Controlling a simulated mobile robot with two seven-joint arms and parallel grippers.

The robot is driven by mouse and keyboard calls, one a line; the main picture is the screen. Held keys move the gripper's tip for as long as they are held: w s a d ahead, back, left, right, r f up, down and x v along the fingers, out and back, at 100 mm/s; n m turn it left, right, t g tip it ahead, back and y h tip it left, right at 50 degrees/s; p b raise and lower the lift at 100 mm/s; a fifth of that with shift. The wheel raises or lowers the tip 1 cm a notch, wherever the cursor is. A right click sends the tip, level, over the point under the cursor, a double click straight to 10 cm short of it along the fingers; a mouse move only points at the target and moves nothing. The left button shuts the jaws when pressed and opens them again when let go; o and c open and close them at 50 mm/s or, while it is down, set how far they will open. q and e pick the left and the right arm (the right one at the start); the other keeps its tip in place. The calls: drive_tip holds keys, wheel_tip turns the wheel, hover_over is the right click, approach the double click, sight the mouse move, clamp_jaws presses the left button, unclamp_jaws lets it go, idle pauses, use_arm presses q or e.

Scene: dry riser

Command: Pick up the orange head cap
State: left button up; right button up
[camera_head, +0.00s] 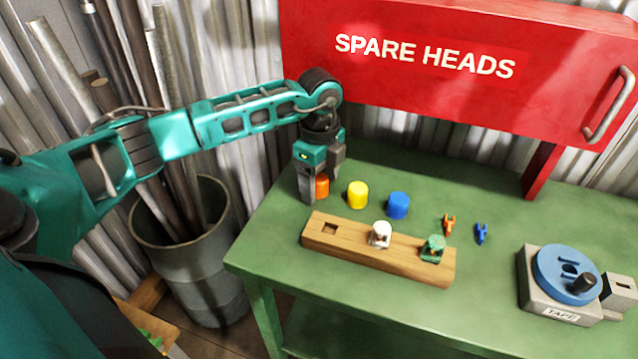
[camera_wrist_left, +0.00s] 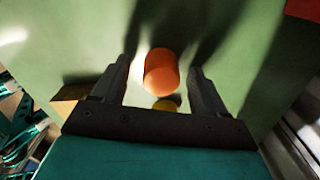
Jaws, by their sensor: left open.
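The orange head cap (camera_head: 322,187) stands on the green table near its back left, partly hidden by my gripper in the head view. In the left wrist view the orange cap (camera_wrist_left: 161,72) lies between the two fingers, with gaps on both sides. My left gripper (camera_head: 318,190) points down over the cap and is open, with one finger to its left and the other behind or to its right. The same gripper (camera_wrist_left: 160,82) shows its spread fingers in the wrist view. My right gripper is not in view.
A yellow cap (camera_head: 357,194) and a blue cap (camera_head: 398,205) stand to the right. A wooden block (camera_head: 340,249) in front holds a white and a green piece. Small orange and blue clips lie farther right, then a tape dispenser (camera_head: 560,285). The red box (camera_head: 430,60) overhangs the back.

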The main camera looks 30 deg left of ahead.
use_arm(q)
drive_tip(key=shift+c, duration=0.5)
drive_tip(key=c, duration=1)
drive_tip(key=shift+o, duration=0.2)
drive_tip(key=shift+r, duration=0.1)
